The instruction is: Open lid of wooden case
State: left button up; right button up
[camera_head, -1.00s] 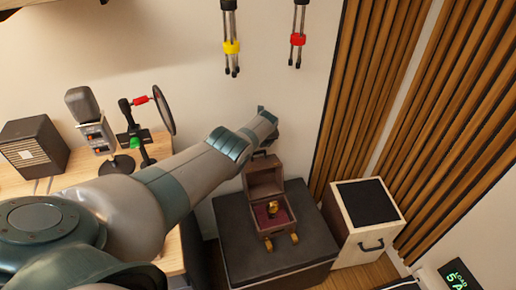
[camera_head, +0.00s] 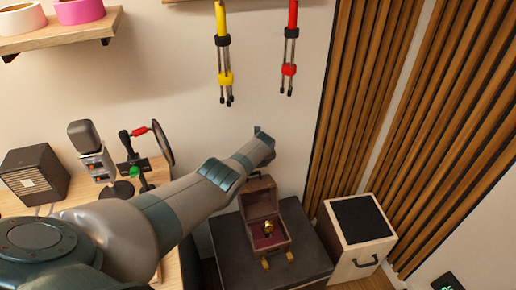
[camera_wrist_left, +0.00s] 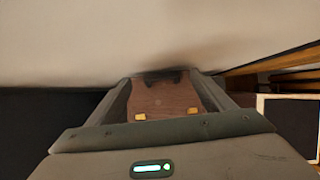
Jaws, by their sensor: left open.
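The wooden case (camera_head: 267,226) sits on a dark block-like stand, with its lid (camera_head: 259,199) raised upright at the back. Inside is a red lining with a small gold object (camera_head: 268,228). Two gold clasps show at its front. My left gripper (camera_head: 264,142) is above and behind the raised lid, near the wall; its fingertips are hard to make out there. In the left wrist view the gripper (camera_wrist_left: 163,76) is open, with brown wood of the case (camera_wrist_left: 163,98) and two gold clasps showing between its fingers. I cannot tell whether it touches the lid. My right gripper is out of view.
The dark stand (camera_head: 235,262) bears the case. A light wooden cabinet (camera_head: 358,240) with a dark top stands to its right, by the slatted wall panels (camera_head: 365,100). A desk with a microphone and speaker (camera_head: 35,175) is at the left.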

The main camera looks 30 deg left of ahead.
pick_arm(q)
jog(key=p+v, duration=0.3)
jog(key=v, duration=1)
jog(key=shift+r+p, duration=0.3)
jog(key=shift+r, duration=0.1)
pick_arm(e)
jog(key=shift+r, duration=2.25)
pick_arm(q)
jog(key=shift+f, duration=0.1)
